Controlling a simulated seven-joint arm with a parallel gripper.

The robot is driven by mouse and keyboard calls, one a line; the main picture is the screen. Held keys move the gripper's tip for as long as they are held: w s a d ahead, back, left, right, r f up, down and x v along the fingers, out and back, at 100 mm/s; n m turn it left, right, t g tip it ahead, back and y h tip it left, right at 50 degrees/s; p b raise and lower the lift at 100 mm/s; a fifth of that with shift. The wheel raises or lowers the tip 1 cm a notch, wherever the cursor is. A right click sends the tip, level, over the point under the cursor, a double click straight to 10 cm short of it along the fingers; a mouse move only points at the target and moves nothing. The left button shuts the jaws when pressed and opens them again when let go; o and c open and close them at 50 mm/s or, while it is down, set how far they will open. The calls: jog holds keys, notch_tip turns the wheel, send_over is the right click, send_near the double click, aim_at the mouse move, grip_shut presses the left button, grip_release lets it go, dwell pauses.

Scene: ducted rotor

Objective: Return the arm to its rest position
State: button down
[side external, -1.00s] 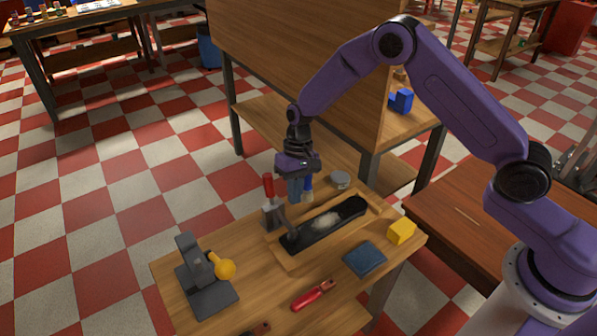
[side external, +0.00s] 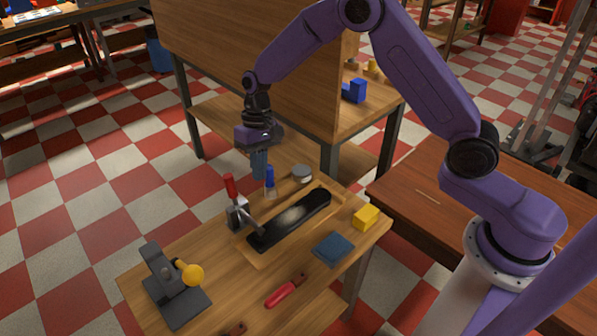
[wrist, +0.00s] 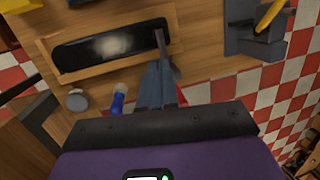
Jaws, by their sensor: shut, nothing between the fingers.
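My gripper (side external: 259,176) hangs above the far edge of the small wooden table (side external: 215,262), fingers pointing down, shut and empty. In the wrist view its blue-grey fingers (wrist: 157,82) are together. A long black part (side external: 290,221) with a pale patch lies in a shallow wooden tray (side external: 255,262); it also shows in the wrist view (wrist: 80,55). A red-handled clamp (side external: 230,187) stands at the tray's left end, in front of my gripper and apart from it.
A blue-handled tool (side external: 270,178) and a round grey tin (side external: 302,174) stand beyond the tray. A yellow block (side external: 366,217), blue pad (side external: 333,249), red-handled tool (side external: 285,291) and grey stand with yellow knob (side external: 172,287) are also on the table. A tall wooden panel (side external: 240,70) stands behind.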

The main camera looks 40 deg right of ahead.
jog(key=s+d+r+n+h, duration=0.1)
jog(key=s+r+n, duration=0.2)
jog(key=s+r, duration=0.35)
jog(key=s+r+n, duration=0.3)
jog(key=s, duration=0.7)
jog(key=s+d+r+n+t, duration=0.1)
jog(key=s+d+n, duration=0.2)
jog(key=s+d, duration=0.2)
jog(key=s+d+r+n+t, duration=0.1)
jog(key=s+d+n, duration=0.2)
jog(key=s, duration=0.9)
jog(key=d, duration=0.2)
jog(key=shift+s+d+r+n+h, duration=0.2)
jog(key=shift+d+r+n+h, duration=0.15)
jog(key=shift+d+n+h, duration=0.05)
